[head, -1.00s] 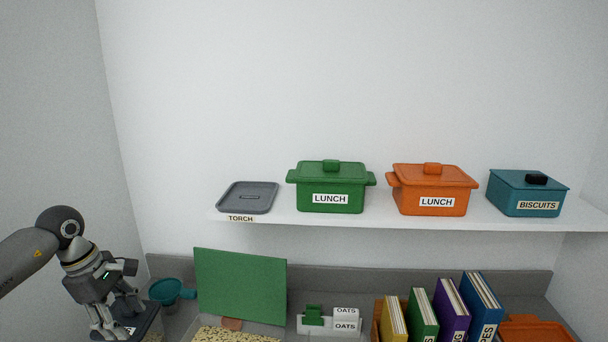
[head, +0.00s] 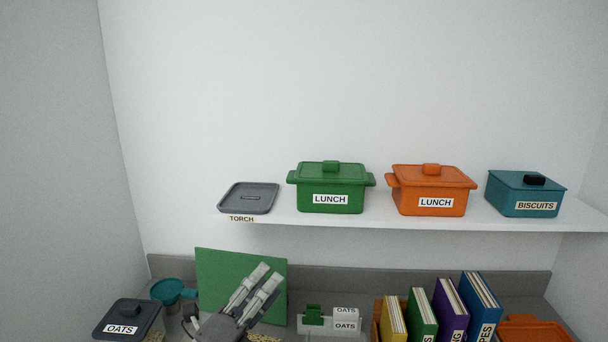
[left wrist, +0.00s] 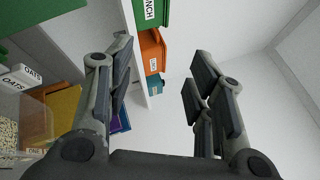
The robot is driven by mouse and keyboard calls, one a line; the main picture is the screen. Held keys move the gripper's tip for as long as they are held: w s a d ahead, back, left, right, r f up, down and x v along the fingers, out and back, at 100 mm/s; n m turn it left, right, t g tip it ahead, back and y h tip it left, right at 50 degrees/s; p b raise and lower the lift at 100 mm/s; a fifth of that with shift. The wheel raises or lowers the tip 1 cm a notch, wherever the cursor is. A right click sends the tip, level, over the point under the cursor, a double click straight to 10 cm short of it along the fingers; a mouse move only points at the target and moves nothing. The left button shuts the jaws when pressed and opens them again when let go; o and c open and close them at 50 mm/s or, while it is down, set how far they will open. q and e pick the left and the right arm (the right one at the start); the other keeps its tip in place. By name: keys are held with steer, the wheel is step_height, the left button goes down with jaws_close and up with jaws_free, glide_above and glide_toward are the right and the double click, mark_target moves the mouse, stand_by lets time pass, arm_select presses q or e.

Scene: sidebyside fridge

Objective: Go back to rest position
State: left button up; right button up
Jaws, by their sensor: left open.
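My left gripper (head: 262,287) is in the lower left-centre of the head view, with its fingers pointing up and to the right. It is in front of the green board (head: 222,268) and covers part of it. In the left wrist view the two fingers (left wrist: 160,85) stand well apart with nothing between them. Past them are the shelf and the white wall. My right gripper is in neither view.
The shelf (head: 385,220) holds a grey lid, a green LUNCH pot (head: 331,188), an orange LUNCH pot (head: 432,190) and a teal BISCUITS box (head: 526,194). Below stand a dark OATS box (head: 127,316), a teal funnel-like thing (head: 168,291) and several books (head: 450,308).

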arm_select(q)
steer(key=s+a+f+n+g+y, duration=0.2)
steer(key=s+a+f+n+y, duration=0.2)
steer(key=a+f+n+y, duration=0.4)
steer(key=s+a+f+n+g+y, duration=0.2)
steer(key=s+a+f+n+y, duration=0.25)
steer(key=f+n, duration=0.7)
steer(key=s+f+n+g, duration=0.4)
steer(key=s+f+g, duration=0.1)
steer(key=s, duration=0.5)
steer(key=s+f+n+g, duration=0.4)
steer(key=s+g, duration=0.1)
steer(key=s, duration=0.6)
step_height(320, 180, down, 33)
steer(key=s+g+b, duration=0.1)
steer(key=s+b, duration=0.2)
steer(key=b, duration=0.2)
steer(key=s+a+f+g+b, duration=0.1)
steer(key=s+a+f+b, duration=0.1)
steer(key=s+f, duration=1.3)
step_height(320, 180, down, 3)
steer(key=shift+s+a+r+b, duration=0.2)
steer(key=shift+s+a+b, duration=0.2)
steer(key=shift+a, duration=0.4)
